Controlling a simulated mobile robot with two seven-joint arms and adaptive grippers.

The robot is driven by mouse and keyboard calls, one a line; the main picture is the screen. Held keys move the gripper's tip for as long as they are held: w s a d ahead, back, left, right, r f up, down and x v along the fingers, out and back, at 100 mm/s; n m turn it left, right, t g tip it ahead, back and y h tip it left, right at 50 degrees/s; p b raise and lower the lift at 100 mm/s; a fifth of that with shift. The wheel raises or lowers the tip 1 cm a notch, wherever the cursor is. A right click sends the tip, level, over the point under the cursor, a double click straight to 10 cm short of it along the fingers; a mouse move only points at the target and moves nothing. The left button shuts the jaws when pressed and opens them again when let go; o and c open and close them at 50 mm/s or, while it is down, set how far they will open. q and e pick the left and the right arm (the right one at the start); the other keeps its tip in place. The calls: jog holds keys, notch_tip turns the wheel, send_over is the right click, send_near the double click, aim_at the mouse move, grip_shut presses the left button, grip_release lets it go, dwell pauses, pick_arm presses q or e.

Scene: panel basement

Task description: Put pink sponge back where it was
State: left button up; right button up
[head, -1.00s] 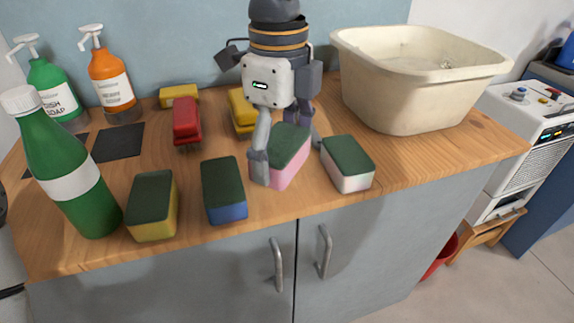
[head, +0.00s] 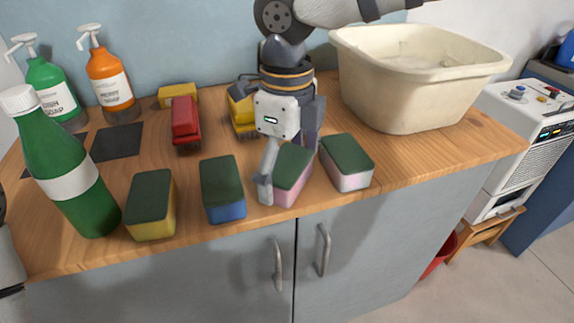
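The pink sponge (head: 293,187), with a dark green top, is near the counter's front edge, between the blue sponge (head: 223,190) and a pale sponge (head: 347,162). My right gripper (head: 285,178) reaches down from above and is closed around it. One finger lies along its left side; the other finger is mostly hidden behind the sponge and gripper body. The sponge is at or just above the wood; I cannot tell whether it touches. My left gripper is not in view.
A yellow sponge (head: 152,205) and a green bottle (head: 67,170) stand at the left. Soap dispensers (head: 113,85), a red brush (head: 186,123) and yellow items (head: 178,96) are behind. A cream basin (head: 410,85) stands at the back right. The counter (head: 440,145) is bare at the front right.

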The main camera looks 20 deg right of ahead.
aim_at(287, 162)
notch_tip(287, 162, up, 12)
jog(key=shift+r, duration=0.15)
dwell(0.3)
